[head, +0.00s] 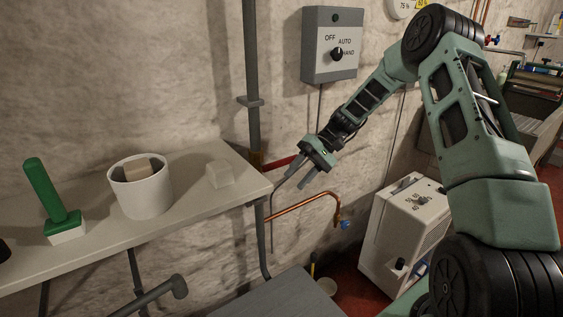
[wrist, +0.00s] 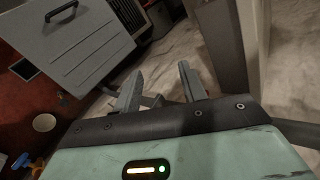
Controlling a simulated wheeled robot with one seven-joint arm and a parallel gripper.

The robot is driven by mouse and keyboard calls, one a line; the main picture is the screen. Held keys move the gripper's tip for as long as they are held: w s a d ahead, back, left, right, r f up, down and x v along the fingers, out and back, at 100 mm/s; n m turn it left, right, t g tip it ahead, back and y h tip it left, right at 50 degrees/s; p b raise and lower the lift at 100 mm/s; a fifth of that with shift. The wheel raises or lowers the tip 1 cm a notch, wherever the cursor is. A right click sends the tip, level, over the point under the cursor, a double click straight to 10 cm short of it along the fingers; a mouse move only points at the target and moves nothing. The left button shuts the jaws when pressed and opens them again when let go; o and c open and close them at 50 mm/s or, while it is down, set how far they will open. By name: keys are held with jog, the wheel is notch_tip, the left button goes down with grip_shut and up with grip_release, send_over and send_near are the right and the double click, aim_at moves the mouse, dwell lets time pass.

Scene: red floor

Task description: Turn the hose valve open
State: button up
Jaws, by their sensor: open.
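A red lever (head: 282,162) sticks out to the right from the grey vertical pipe by the wall, just above the shelf's right end. Lower right, a copper pipe (head: 305,206) ends in a small tap with a blue handle (head: 345,224). I cannot tell for sure which is the hose valve. My gripper (head: 314,174) is in front of the wall, right of the red lever and above the copper pipe, pointing down. In the wrist view my gripper (wrist: 160,72) has its fingers apart with nothing between them. A blue piece (wrist: 20,163) shows lower left there, unclear.
A switch box (head: 330,65) hangs above my gripper. A white machine (head: 400,235) stands on the red floor to the right.

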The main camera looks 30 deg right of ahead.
jog(key=w+d+t+y, duration=0.3)
jog(key=d+y, duration=0.1)
jog(key=d, duration=0.4)
jog(key=m+t+y, duration=0.1)
jog(key=t+y, duration=0.1)
jog(key=t, duration=0.1)
send_near(284, 160)
jog(key=shift+t, duration=0.4)
jog(key=p+x, duration=0.1)
jog(key=x, duration=0.2)
jog(key=f+p+x, duration=0.1)
jog(key=x, duration=0.2)
jog(key=w+p+x, duration=0.1)
jog(key=x, duration=0.2)
jog(key=shift+w+a+f, duration=0.1)
jog(key=shift+f, duration=0.1)
grip_shut()
